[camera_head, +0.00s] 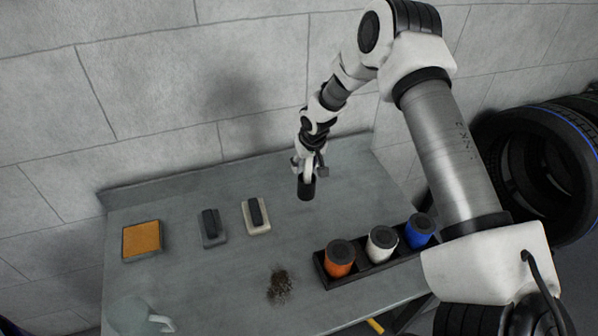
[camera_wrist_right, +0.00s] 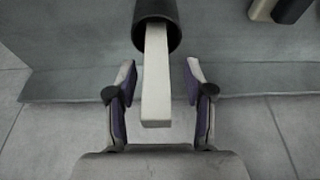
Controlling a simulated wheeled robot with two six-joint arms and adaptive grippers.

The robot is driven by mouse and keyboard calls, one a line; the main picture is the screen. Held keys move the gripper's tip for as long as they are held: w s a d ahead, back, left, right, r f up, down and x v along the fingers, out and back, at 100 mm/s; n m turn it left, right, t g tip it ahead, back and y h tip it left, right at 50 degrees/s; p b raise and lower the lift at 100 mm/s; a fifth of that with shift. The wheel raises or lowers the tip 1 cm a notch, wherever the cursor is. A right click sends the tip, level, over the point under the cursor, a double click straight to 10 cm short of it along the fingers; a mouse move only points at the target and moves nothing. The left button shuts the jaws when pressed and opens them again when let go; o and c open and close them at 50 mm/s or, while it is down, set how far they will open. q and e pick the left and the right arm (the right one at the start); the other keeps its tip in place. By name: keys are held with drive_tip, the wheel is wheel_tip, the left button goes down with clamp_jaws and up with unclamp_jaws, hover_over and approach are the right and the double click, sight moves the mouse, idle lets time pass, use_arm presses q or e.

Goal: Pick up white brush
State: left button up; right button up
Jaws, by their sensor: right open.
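An off-white block with a black grip on top (camera_head: 256,215), which looks like a brush, lies on the grey table (camera_head: 225,270) left of my right gripper. Part of a similar off-white and black thing (camera_wrist_right: 268,10) shows at the upper right of the wrist view. My right gripper (camera_head: 309,166) is open, low over the table's back part. In the wrist view, a white bar (camera_wrist_right: 157,85) sticking out of a black cylinder (camera_wrist_right: 157,12) lies between the open fingers (camera_wrist_right: 160,72), with gaps on both sides. The black cylinder also shows in the head view (camera_head: 306,188).
A grey block with a black grip (camera_head: 212,228) and an orange pad (camera_head: 142,241) lie farther left. A black tray (camera_head: 331,280) holds orange (camera_head: 340,261), white (camera_head: 381,246) and blue (camera_head: 418,232) containers. Dark debris (camera_head: 279,286) lies in front. A wall stands behind.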

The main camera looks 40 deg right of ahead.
drive_tip(key=shift+d, duration=0.1)
drive_tip(key=shift+c, duration=1.1)
drive_tip(key=c, duration=0.5)
clamp_jaws()
drive_tip(key=shift+a, duration=0.25)
drive_tip(key=shift+d+r, duration=0.1)
drive_tip(key=shift+r, duration=0.05)
